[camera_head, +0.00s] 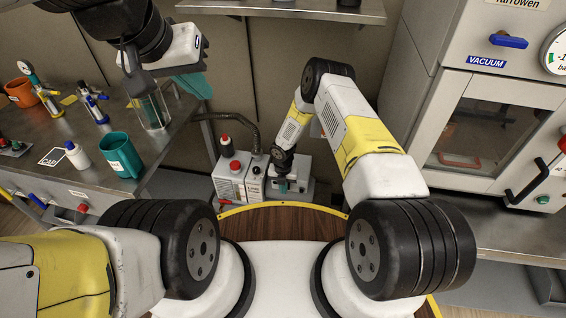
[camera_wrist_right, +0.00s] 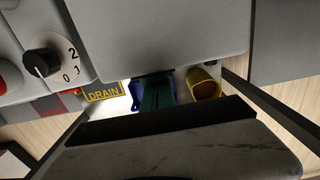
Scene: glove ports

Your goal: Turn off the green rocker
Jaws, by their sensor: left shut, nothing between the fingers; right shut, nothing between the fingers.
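What looks like the green rocker (camera_wrist_right: 157,92) shows in the right wrist view as a dark green piece in a blue surround, beside a yellow DRAIN label (camera_wrist_right: 103,92). Grey shapes above and below partly hide it. In the head view, a small greenish patch (camera_head: 292,186) shows on the pump unit below my right gripper (camera_head: 281,171). That gripper is shut and empty, close to the unit; I cannot tell whether it touches the rocker. My left gripper (camera_head: 134,84) is shut and empty above the left bench, by a clear glass vessel (camera_head: 152,112).
A black dial (camera_wrist_right: 42,62) marked 0, 1, 2 and a yellow part (camera_wrist_right: 204,84) lie near the green piece. A white box (camera_head: 231,181) with red knobs stands left of my right gripper. A teal cup (camera_head: 121,155) stands on the left bench; a vacuum oven (camera_head: 488,125) is at right.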

